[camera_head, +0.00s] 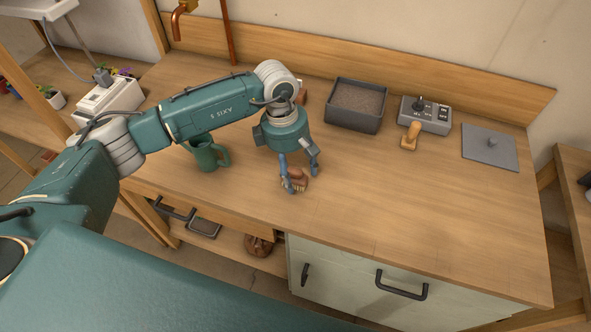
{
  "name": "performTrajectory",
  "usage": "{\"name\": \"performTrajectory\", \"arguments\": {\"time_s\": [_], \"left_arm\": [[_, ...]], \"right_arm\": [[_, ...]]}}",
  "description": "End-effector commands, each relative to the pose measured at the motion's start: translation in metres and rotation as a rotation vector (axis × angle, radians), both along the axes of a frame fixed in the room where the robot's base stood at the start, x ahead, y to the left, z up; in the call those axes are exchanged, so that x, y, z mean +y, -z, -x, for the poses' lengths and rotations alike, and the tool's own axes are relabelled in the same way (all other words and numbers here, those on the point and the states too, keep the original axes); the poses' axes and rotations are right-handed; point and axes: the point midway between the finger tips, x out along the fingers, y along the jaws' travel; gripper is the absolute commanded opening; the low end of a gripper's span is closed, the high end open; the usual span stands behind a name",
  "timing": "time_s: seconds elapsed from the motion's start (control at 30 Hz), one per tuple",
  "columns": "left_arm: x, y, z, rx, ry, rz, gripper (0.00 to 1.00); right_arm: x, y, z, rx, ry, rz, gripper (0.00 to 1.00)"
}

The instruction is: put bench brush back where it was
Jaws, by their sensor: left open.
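The bench brush, a small brown brush with pale bristles (298,184), is on the wooden worktop near its front edge. My left gripper (303,182) points down over it with its fingers apart. One finger is in front of the brush's left part and the other is at its right side. The fingers hide part of the brush, and I cannot tell whether they touch it. My right gripper is not in view.
A green mug (207,156) stands left of the gripper, below my left arm. A dark soil-filled tray (345,121), a grey control box (440,124), a wooden-handled tool (411,135) and a grey plate (490,152) stand at the back right. The front right worktop is clear.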

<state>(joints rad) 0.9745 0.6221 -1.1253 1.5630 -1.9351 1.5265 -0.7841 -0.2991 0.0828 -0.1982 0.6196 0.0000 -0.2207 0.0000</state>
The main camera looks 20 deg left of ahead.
Motion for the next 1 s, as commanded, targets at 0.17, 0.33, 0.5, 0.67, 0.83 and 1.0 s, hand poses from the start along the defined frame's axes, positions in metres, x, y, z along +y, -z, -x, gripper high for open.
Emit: {"name": "performTrajectory", "arguments": {"time_s": [0.17,0.33,0.5,0.67,0.83,1.0], "left_arm": [[0.002,-0.013,-0.002,-0.005,-0.002,0.000,0.59],[0.007,-0.047,-0.003,-0.007,0.000,0.000,0.59],[0.013,-0.084,-0.003,-0.007,0.000,0.000,0.59],[0.016,-0.109,-0.002,-0.004,-0.001,0.001,0.59],[0.018,-0.121,-0.002,-0.002,0.000,0.001,0.59],[0.018,-0.122,-0.002,0.000,0.000,0.000,0.59]], "right_arm": [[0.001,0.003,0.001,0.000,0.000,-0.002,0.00],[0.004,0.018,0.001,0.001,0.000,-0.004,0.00],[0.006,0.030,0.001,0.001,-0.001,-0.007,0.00],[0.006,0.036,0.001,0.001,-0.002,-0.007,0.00],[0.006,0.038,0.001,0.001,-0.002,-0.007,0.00],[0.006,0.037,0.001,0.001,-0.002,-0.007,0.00]]}}
